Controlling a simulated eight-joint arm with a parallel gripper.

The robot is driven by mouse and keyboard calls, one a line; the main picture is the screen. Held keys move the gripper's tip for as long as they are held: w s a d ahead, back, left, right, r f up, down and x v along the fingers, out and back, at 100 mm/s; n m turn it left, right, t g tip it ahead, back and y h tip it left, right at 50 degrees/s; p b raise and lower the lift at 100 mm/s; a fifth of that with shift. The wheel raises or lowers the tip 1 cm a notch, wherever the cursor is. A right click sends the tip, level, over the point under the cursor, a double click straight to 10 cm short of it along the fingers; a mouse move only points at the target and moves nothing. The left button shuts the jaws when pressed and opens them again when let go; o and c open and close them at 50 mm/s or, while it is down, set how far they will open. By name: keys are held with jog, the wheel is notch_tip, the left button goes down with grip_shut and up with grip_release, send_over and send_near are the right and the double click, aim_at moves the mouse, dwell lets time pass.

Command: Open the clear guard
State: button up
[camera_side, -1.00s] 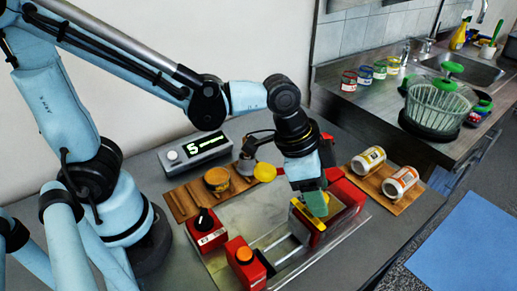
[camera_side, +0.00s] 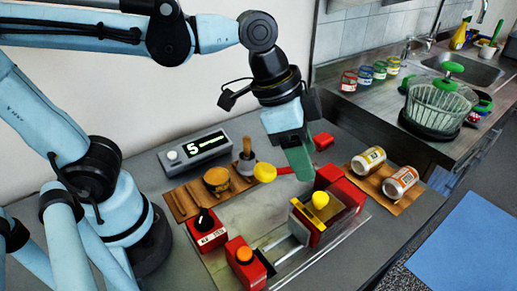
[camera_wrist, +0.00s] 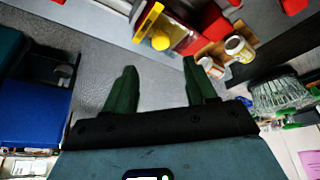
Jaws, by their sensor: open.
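The guard's clear panel is hard to make out. A yellow-edged frame (camera_side: 308,214) with a yellow knob (camera_side: 320,200) sits at the red housing (camera_side: 345,196) of the station. I cannot tell whether the guard is open or shut. In the wrist view the knob (camera_wrist: 161,40) and yellow bar (camera_wrist: 147,22) lie beyond the fingertips. My gripper (camera_side: 301,173) is open and empty, above and to the left of the knob, apart from it. Its two green fingers (camera_wrist: 160,66) stand spread in the wrist view.
A red lever with a yellow ball (camera_side: 264,172) is left of my gripper. A black-knob switch box (camera_side: 206,230) and an orange-button box (camera_side: 245,262) stand in front. Jars (camera_side: 368,160) lie on a wooden board at right. A display unit (camera_side: 195,150) stands behind.

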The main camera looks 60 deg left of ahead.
jog(key=shift+v, duration=1.5)
jog(key=a+f+n+t+y, duration=0.1)
jog(key=a+f+n+t, duration=0.1)
jog(key=a, duration=0.5)
jog(key=a+f+n+t+y, duration=0.2)
jog(key=a+f+n, duration=0.2)
jog(key=a+n, duration=0.3)
jog(key=shift+w+f, duration=0.4)
jog(key=shift+a, duration=0.1)
